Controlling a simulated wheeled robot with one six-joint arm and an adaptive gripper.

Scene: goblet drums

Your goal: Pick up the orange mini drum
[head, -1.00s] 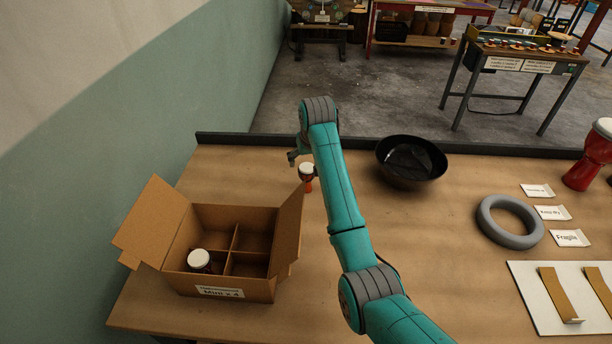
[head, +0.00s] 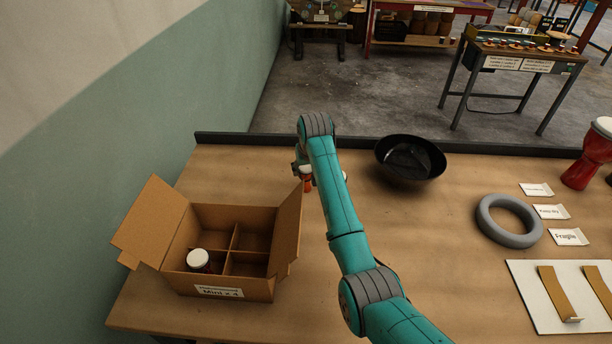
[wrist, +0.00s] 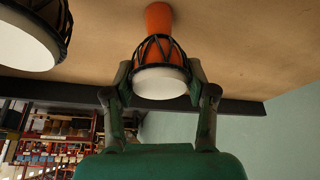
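The orange mini drum (wrist: 160,50) has a white head and dark cords. In the wrist view it shows upside down between the two fingers of my gripper (wrist: 161,80). The fingers flank its head closely on both sides; I cannot tell whether either pad touches. In the head view the drum (head: 308,185) stands on the table, mostly covered by my gripper (head: 303,168) and arm. My gripper appears open around it.
Another white-headed drum (wrist: 32,32) is close beside in the wrist view. A divided cardboard box (head: 220,290) at left holds a white-topped drum (head: 198,259). A black bowl (head: 425,170) and grey ring (head: 490,235) stand to the right. A low dark edge (head: 480,150) lines the table's back.

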